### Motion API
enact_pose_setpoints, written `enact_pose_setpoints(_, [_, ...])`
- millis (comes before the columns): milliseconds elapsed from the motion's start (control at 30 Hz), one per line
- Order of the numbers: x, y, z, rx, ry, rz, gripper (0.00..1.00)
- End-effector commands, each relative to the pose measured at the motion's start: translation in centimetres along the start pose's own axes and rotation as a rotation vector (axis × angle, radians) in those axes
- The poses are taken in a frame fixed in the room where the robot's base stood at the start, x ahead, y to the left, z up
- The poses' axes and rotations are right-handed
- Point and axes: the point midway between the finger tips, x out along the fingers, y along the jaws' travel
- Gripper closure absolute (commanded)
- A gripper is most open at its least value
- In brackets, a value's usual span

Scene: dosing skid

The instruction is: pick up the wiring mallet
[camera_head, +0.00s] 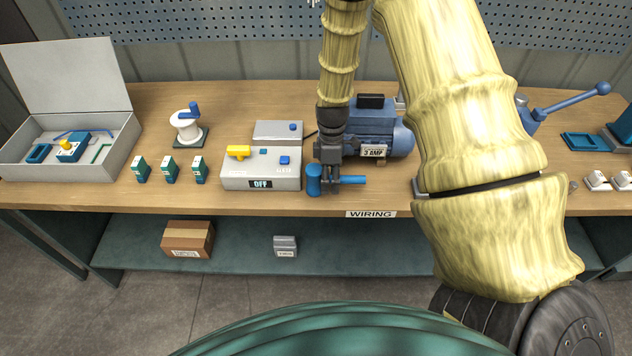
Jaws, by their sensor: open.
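The wiring mallet (314,181) is blue and lies near the front edge of the wooden bench, above the label reading WIRING. Its head is at the left and its handle (353,180) points right. My gripper (330,186) points down over the mallet, at the handle just right of the head. The gripper is open, with its fingers overlapping part of the handle in the picture. Whether the fingers touch the handle cannot be told. The gripper hides a short stretch of the mallet.
A grey control box (262,180) marked OFF stands close left of the mallet. A blue motor (393,138) stands behind it. Small green-and-white modules (169,170), a spool (186,125) and an open case (110,160) are further left. My arm covers the bench's right middle.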

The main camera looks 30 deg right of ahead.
Motion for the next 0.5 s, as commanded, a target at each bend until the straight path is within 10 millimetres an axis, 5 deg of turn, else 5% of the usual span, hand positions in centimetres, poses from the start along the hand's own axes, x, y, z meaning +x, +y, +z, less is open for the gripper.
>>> enact_pose_setpoints(67, [0.0,0.0,-0.01,0.0,0.0,0.0,0.51])
enact_pose_setpoints(333, [-0.01,0.01,-0.05,0.0,0.0,0.0,0.99])
enact_pose_setpoints(500, [-0.05,0.02,-0.09,-0.001,0.0,0.0,1.0])
